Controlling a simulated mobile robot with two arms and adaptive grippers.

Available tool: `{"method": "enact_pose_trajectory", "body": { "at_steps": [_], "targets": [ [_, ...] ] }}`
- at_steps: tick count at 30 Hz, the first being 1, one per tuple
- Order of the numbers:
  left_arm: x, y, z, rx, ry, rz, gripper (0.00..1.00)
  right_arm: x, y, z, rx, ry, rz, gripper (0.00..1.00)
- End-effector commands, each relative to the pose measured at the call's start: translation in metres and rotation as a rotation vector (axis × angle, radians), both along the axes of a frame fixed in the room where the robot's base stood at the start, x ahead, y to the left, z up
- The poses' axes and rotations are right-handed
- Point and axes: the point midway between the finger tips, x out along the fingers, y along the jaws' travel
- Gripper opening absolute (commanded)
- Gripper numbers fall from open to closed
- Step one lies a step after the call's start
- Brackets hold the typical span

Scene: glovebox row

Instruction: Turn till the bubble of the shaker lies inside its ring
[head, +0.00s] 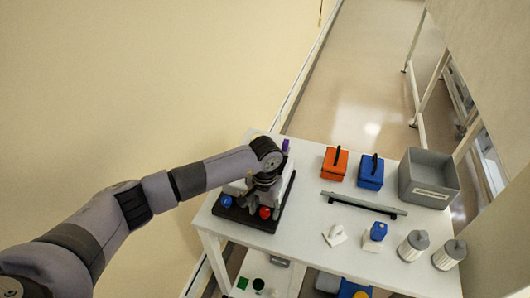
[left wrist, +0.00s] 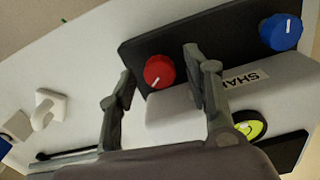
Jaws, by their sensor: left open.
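The shaker has a black plate (head: 240,217), with a red knob (head: 265,213) and a blue knob (head: 226,201) on it. In the left wrist view the red knob (left wrist: 159,71) has a white pointer line, and the blue knob (left wrist: 281,31) is at the top right. A pale grey block (left wrist: 255,85) carries a partly hidden label. The round yellow-green bubble level (left wrist: 250,129) is partly behind a finger; I cannot tell where its bubble lies. My left gripper (left wrist: 158,62) is open, its fingers either side of the red knob; I cannot tell if they touch it. My right gripper is out of view.
On the white table (head: 310,240) stand an orange box (head: 334,165), a blue box (head: 370,173), a grey bin (head: 428,180) and two ribbed cylinders (head: 412,246). The table's front has bare room.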

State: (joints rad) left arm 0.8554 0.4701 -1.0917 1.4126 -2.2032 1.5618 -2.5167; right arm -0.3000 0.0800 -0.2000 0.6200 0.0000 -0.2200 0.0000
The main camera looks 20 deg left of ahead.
Motion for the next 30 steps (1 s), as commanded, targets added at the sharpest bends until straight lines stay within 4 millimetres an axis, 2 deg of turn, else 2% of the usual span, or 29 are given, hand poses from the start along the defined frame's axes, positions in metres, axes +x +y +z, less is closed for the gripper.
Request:
{"method": "enact_pose_trajectory", "body": {
  "at_steps": [1, 5, 6, 7, 30],
  "targets": [
    [-0.002, -0.001, 0.006, -0.002, 0.005, -0.021, 0.46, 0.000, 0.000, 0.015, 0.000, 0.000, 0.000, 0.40],
    [-0.001, -0.001, 0.006, -0.001, 0.004, -0.076, 0.46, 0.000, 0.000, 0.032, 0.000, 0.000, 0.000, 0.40],
    [0.002, 0.000, 0.007, -0.002, -0.005, -0.080, 0.46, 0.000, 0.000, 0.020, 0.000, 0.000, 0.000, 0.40],
    [0.002, 0.000, 0.010, -0.001, -0.006, -0.079, 0.46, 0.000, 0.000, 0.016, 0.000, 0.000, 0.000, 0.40],
    [0.001, 0.000, 0.152, -0.001, -0.004, -0.076, 0.46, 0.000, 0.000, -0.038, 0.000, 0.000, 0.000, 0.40]
  ]
}}
